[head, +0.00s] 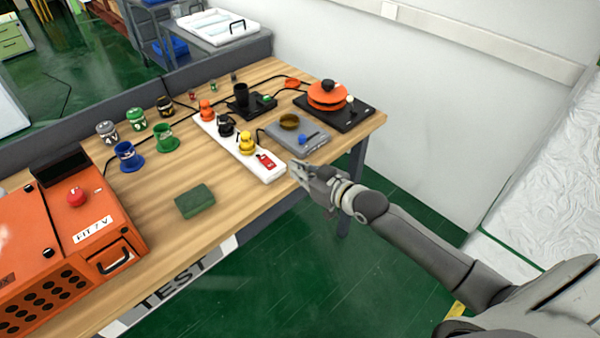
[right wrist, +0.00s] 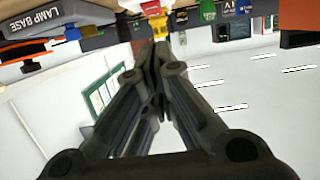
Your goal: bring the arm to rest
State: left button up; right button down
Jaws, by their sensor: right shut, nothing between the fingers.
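My right gripper (head: 305,172) is just past the front edge of the wooden table (head: 235,204), by the near end of the white strip (head: 268,174). Its arm comes in from the lower right. In the right wrist view my right gripper (right wrist: 161,50) has its fingers together with nothing between them. My left gripper is not in view.
The table holds an orange box (head: 60,225), a green block (head: 195,201), a grey lamp base (head: 297,136), an orange-topped black device (head: 327,95) and several coloured cups. A white wall (head: 470,110) stands at the right. Green floor (head: 330,270) lies open before the table.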

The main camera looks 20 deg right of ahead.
jog(key=shift+s+d, duration=0.1)
jog(key=shift+s, duration=0.1)
dwell(0.4)
jog(key=s+d+f+m+g+h, duration=0.15)
jog(key=s+f, duration=0.35)
jog(key=f, duration=0.6)
jog(key=s+d+f+g+h, duration=0.25)
jog(key=s+f, duration=0.25)
jog(key=f, duration=0.6)
jog(key=s+d+f+m+g+h, duration=0.15)
jog(key=s+f, duration=0.35)
jog(key=f, duration=0.6)
jog(key=s+a+f+g, duration=0.2)
jog(key=s+f, duration=0.4)
jog(key=s, duration=0.5)
jog(key=s+a+f+n+g, duration=0.1)
jog(key=s+f, duration=0.5)
jog(key=s, duration=0.6)
jog(key=s+a+f+g, duration=0.2)
jog(key=s+f+g, duration=0.2)
jog(key=s, duration=0.8)
notch_tip(320, 180, down, 3)
jog(key=shift+a+r+g+b, duration=0.15)
jog(key=shift+a+g+b, duration=0.2)
jog(key=shift+a, duration=0.05)
